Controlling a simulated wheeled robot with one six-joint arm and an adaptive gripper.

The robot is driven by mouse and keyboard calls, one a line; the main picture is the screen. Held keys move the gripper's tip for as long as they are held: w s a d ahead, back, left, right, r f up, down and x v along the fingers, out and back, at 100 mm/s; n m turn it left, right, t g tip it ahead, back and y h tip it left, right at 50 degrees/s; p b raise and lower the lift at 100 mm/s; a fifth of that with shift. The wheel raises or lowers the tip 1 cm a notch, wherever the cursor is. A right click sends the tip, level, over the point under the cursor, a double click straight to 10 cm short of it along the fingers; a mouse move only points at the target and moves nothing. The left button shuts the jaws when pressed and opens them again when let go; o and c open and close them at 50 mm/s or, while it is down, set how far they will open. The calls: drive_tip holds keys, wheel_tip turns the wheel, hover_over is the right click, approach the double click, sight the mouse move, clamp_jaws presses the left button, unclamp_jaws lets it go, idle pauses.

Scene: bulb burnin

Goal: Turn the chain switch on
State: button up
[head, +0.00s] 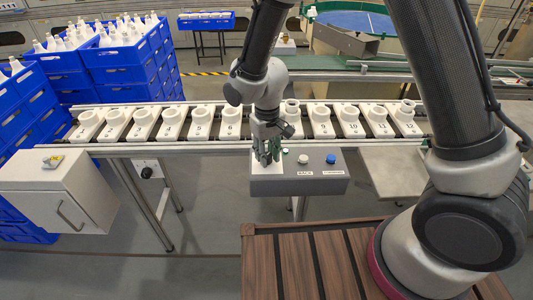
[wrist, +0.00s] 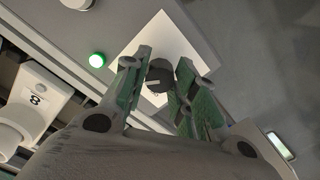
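The chain switch (wrist: 159,75) is a dark round knob with a pale pointer mark, on a white square plate (wrist: 160,30) in the wrist view. The plate sits at the left end of a grey control box (head: 320,185) in the head view. My gripper (wrist: 165,57) points down at the plate, its two green-padded fingers apart, one on each side of the knob. Whether the pads touch the knob I cannot tell. In the head view my gripper (head: 268,158) hides the knob. A green lamp (wrist: 97,60) beside the plate looks lit.
The box also has a white button (head: 303,159) and a blue button (head: 331,158). Behind it runs a conveyor (head: 75,137) with numbered white holders. A grey cabinet (head: 50,195) stands at left, near blue crates (head: 115,58).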

sight(268, 155)
drive_tip(key=r, duration=0.3)
drive_tip(key=w+r, duration=0.1)
drive_tip(key=shift+a+r, duration=0.3)
drive_tip(key=shift+o, duration=0.4)
wheel_tip(268, 155, up, 7)
drive_tip(key=s, duration=0.1)
drive_tip(key=shift+d, duration=0.4)
drive_tip(key=shift+r, duration=0.2)
